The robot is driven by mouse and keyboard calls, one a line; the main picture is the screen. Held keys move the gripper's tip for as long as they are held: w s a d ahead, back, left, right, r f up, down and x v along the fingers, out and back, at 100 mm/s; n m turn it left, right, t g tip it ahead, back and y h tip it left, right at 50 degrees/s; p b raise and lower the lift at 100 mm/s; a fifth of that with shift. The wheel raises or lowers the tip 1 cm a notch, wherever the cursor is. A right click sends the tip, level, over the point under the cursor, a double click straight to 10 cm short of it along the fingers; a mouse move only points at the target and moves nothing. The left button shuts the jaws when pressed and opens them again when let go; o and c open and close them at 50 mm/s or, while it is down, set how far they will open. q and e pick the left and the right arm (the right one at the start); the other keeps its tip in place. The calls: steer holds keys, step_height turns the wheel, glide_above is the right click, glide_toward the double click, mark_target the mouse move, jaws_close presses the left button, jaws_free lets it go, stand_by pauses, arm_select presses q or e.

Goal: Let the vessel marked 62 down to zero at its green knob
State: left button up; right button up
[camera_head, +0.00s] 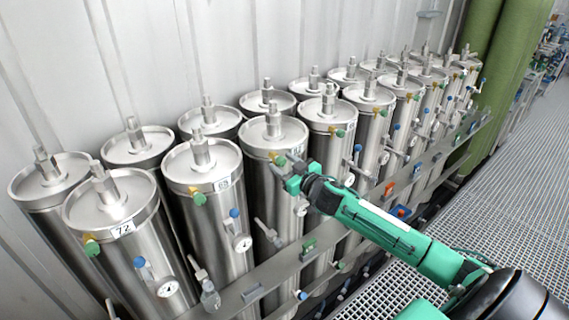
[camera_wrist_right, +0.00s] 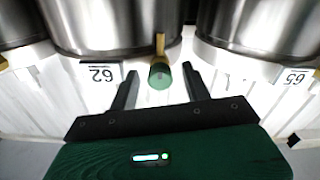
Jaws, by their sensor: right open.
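The vessel marked 62 (camera_head: 270,190) is a tall steel cylinder in the front row; its 62 label (camera_wrist_right: 101,74) reads upside down in the wrist view. Its green knob (camera_wrist_right: 160,78), on a brass stem, sits beside the label near the vessel's top; it also shows in the head view (camera_head: 280,160). My right gripper (camera_wrist_right: 159,70) is open, with one dark finger on each side of the knob and a visible gap on both sides. In the head view the right gripper (camera_head: 289,174) is close against this vessel and partly covers its front. My left gripper is not in view.
Similar vessels stand tightly in two rows along the white wall, including one marked 72 (camera_head: 110,205) and one marked 65 (camera_wrist_right: 250,30). Blue knobs and gauges (camera_head: 243,243) stick out from their fronts. A rail (camera_head: 225,300) runs before them; grating floor (camera_head: 500,200) is clear at right.

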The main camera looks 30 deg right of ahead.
steer(key=c, duration=1)
